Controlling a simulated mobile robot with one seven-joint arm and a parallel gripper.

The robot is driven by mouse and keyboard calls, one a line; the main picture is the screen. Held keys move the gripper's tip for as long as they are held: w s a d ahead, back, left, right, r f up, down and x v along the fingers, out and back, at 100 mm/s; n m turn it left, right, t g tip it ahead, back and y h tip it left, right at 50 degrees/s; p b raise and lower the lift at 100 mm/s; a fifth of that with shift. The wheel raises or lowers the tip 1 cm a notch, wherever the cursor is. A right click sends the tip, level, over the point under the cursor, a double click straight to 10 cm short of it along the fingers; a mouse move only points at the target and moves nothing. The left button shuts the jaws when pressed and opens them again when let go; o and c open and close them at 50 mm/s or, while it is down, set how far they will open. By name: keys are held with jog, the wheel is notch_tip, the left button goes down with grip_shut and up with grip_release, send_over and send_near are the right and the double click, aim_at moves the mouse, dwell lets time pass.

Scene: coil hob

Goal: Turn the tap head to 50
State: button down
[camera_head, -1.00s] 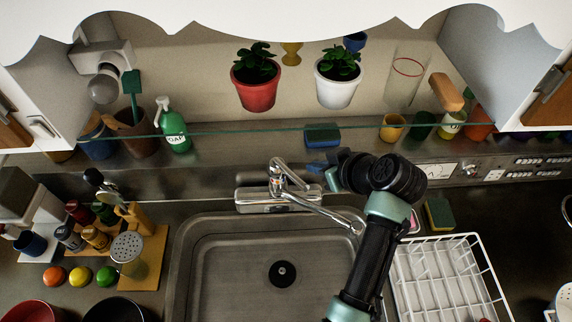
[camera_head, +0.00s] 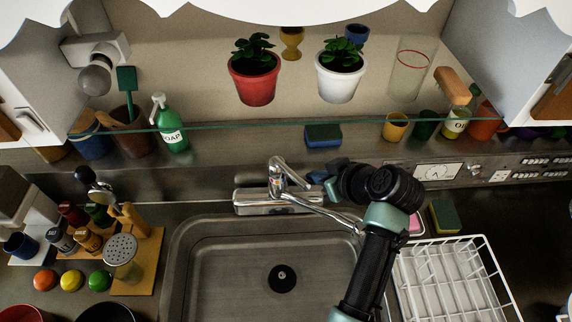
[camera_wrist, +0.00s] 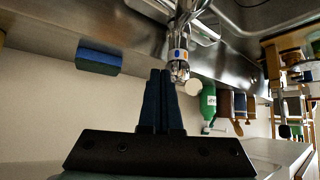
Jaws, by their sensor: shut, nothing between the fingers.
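The chrome tap (camera_head: 281,192) stands at the back rim of the sink, with its spout angled toward the lower right over the basin. Its lever head points up and toward the back. In the wrist view the tap (camera_wrist: 180,45) shows a red and blue mark and a round end. My gripper (camera_head: 322,182) is just right of the tap head, its fingers pointing left. In the wrist view its two dark fingers (camera_wrist: 161,75) are together with nothing between them, close beside the tap head. I cannot tell whether they touch it.
A glass shelf edge (camera_head: 330,124) runs above the tap. A blue and green sponge (camera_head: 323,135) lies behind it. A green soap bottle (camera_head: 170,125) stands at the left back. A white dish rack (camera_head: 455,275) is right of the sink (camera_head: 215,270).

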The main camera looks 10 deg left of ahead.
aim_at(303, 180)
jog(key=shift+s+a, duration=0.1)
jog(key=shift+a, duration=0.05)
jog(key=shift+s+a+p, duration=0.25)
jog(key=shift+a+p, duration=0.05)
jog(key=shift+a, duration=0.55)
jog(key=shift+s+a, duration=0.25)
jog(key=shift+a, duration=0.3)
jog(key=shift+p, duration=0.3)
jog(key=shift+s+a+p, duration=0.3)
jog(key=shift+s+a, duration=0.2)
jog(key=shift+a, duration=0.1)
